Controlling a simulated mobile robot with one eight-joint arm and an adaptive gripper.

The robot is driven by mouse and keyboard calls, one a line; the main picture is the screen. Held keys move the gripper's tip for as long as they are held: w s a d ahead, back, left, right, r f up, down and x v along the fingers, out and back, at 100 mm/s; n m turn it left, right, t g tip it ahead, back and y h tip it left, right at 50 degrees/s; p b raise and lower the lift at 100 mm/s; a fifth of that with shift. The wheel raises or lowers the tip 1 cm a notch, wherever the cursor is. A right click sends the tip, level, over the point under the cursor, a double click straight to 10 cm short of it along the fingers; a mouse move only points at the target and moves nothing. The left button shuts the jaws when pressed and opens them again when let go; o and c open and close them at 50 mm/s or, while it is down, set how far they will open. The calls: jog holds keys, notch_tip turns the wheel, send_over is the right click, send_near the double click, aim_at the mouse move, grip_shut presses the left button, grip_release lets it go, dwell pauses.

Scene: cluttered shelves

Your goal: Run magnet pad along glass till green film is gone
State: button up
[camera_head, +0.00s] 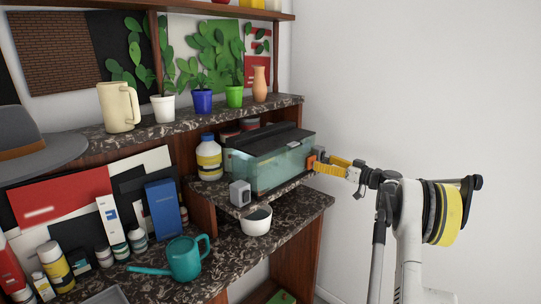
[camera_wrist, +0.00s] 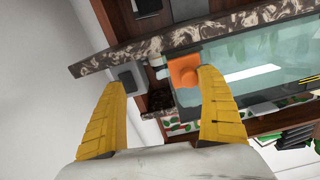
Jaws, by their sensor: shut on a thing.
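The glass tank (camera_head: 275,169) with a dark lid stands on the small raised shelf. Its front glass has a pale green tint; it also shows in the wrist view (camera_wrist: 255,72) with darker green patches behind or on it. I cannot tell film from contents. The orange magnet pad (camera_head: 312,160) is at the tank's right end, and it shows in the wrist view (camera_wrist: 184,72) against the glass edge. My gripper (camera_head: 322,164) reaches in from the right, shut on the pad. In the wrist view its yellow fingers (camera_wrist: 162,80) stand well apart, and their contact with the pad is unclear.
A grey block (camera_head: 240,193) stands before the tank's left end, with a white bowl (camera_head: 256,221) below. A white bottle with a yellow label (camera_head: 209,157) is left of the tank. A teal watering can (camera_head: 184,258) stands on the lower counter.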

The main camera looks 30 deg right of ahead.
jog(key=o, duration=0.6)
jog(key=shift+s+d, duration=0.1)
jog(key=shift+d, duration=0.15)
jog(key=shift+c, duration=0.2)
jog(key=shift+o, duration=1.2)
jog(key=shift+d+f, duration=0.15)
jog(key=shift+d, duration=0.1)
jog(key=shift+a, duration=0.1)
jog(key=v, duration=0.6)
jog(key=shift+s, duration=0.4)
